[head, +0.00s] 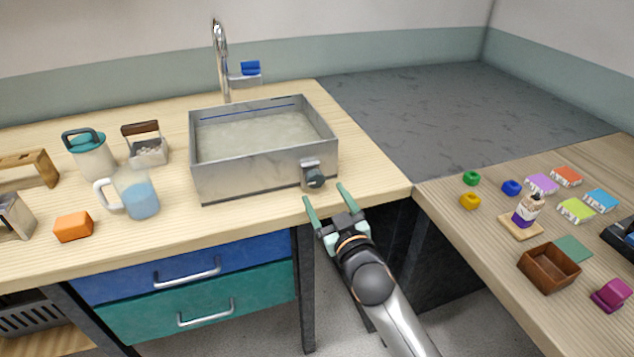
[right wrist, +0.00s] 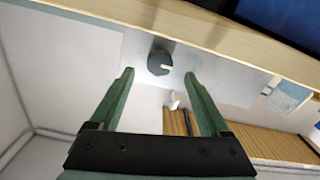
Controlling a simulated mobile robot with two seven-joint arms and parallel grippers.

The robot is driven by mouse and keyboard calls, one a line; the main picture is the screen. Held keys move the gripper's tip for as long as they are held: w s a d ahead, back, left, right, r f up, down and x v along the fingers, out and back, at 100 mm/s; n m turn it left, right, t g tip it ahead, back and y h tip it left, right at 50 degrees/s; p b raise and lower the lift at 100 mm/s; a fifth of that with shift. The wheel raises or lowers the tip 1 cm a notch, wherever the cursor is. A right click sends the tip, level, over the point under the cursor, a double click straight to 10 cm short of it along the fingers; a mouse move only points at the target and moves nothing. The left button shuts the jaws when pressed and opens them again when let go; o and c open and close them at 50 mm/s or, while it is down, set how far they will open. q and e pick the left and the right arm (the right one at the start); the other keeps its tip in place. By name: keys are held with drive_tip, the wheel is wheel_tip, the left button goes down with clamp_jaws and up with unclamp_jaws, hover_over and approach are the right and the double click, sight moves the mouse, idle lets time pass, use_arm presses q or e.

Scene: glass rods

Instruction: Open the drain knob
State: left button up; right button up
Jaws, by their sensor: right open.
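The drain knob (head: 315,180) is a dark grey round knob on the front wall of a metal sink basin (head: 250,170), near its right corner. Cloudy water shows in the basin. In the right wrist view the knob (right wrist: 159,62) is a dark disc with a light mark. My right gripper (head: 324,192) has green fingers, spread apart and empty, just in front of the knob. In the right wrist view the knob appears between and beyond the fingertips (right wrist: 159,75), with no visible contact. My left gripper is not in view.
A faucet (head: 221,60) stands behind the basin. A pitcher of blue liquid (head: 140,195) and an orange block (head: 73,227) stand left of it. The right counter holds a wooden box (head: 549,268) and several small items. The counter in front of the basin is bare.

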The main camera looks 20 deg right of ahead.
sight(317, 182)
drive_tip(key=w, duration=0.6)
drive_tip(key=shift+a, duration=0.1)
clamp_jaws()
idle(0.6)
